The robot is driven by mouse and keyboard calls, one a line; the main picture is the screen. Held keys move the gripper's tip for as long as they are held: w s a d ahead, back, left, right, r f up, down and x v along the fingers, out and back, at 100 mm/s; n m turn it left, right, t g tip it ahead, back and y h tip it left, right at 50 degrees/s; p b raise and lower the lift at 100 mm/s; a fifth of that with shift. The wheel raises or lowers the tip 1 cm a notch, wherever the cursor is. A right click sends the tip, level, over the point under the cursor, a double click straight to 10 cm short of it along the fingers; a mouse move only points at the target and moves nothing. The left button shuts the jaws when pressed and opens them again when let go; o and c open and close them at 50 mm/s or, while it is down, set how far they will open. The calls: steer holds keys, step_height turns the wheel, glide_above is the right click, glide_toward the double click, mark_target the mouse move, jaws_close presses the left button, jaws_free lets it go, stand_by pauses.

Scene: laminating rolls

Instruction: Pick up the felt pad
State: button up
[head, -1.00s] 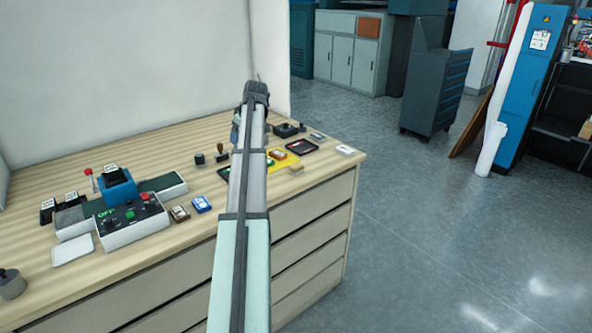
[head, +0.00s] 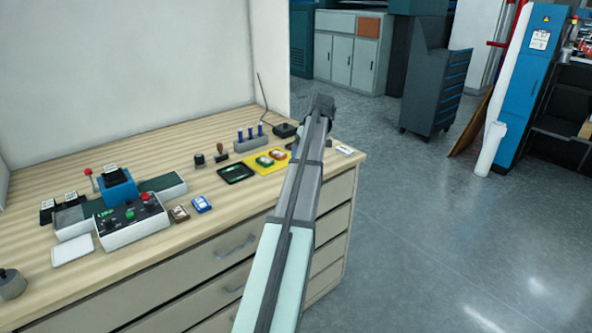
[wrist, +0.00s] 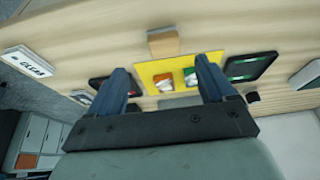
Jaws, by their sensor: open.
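A small tan block (wrist: 163,42) lies on the wood-topped bench at the top centre of the wrist view. It is the likeliest felt pad, though I cannot be sure from its look. My arm hides it in the head view. My gripper (wrist: 162,72) is open, with two blue fingers apart and nothing held between them. The block shows beyond the fingertips, roughly between them and apart from them. In the head view my arm reaches over the bench's right end, and the fingertips are hidden there.
A white CLEAR plate (wrist: 27,61) is at the left. A rack with blue pegs (head: 250,141) and a control box (head: 132,222) stand on the bench.

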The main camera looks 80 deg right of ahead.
steer(key=x, duration=0.3)
steer(key=shift+w+f, duration=0.1)
steer(key=shift+f, duration=0.15)
steer(key=shift+x, duration=2.7)
steer(key=shift+w+a, duration=0.1)
steer(key=shift+w, duration=0.05)
steer(key=c, duration=1.1)
